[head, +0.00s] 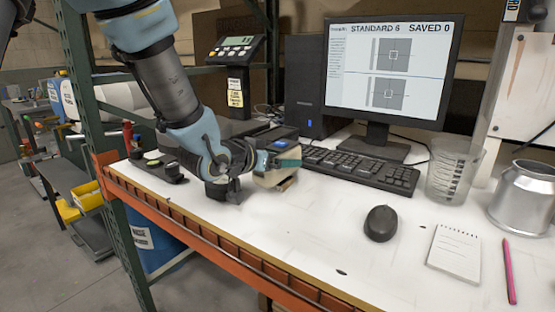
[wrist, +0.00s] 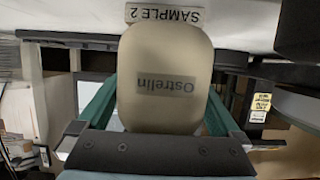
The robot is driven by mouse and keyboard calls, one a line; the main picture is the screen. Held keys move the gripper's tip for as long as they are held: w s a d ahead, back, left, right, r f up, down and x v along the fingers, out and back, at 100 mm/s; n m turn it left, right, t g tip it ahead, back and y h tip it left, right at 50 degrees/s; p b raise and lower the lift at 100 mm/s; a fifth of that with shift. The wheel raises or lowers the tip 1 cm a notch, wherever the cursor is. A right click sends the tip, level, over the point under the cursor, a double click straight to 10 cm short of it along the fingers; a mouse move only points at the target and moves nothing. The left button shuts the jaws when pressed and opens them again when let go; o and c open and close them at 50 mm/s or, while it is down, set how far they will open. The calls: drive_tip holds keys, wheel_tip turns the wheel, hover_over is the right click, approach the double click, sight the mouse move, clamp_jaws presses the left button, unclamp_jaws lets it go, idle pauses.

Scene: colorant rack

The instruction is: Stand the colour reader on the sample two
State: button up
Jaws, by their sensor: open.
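A beige, round-topped body marked "Ostrelin", which looks like the colour reader (wrist: 165,55), fills the middle of the wrist view. It also shows as a pale block in the head view (head: 270,181). My gripper (head: 287,164) is low over the white bench, with its jaws open. In the wrist view its green fingers (wrist: 160,100) lie one on each side of the reader. A white "SAMPLE 2" label (wrist: 165,14) shows upside down just beyond the reader. The sample itself and the reader's underside are hidden, so I cannot tell whether they touch.
The keyboard (head: 360,171), monitor (head: 390,70) and black computer case (head: 304,85) stand behind and right. A mouse (head: 381,223), notepad (head: 455,252), clear beaker (head: 455,170) and metal jug (head: 524,196) are further right. The bench's front middle is clear. Its orange edge (head: 215,237) runs along the front.

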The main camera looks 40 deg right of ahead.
drive_tip(key=shift+r, duration=0.25)
drive_tip(key=b+v, duration=0.1)
drive_tip(key=v, duration=1.1)
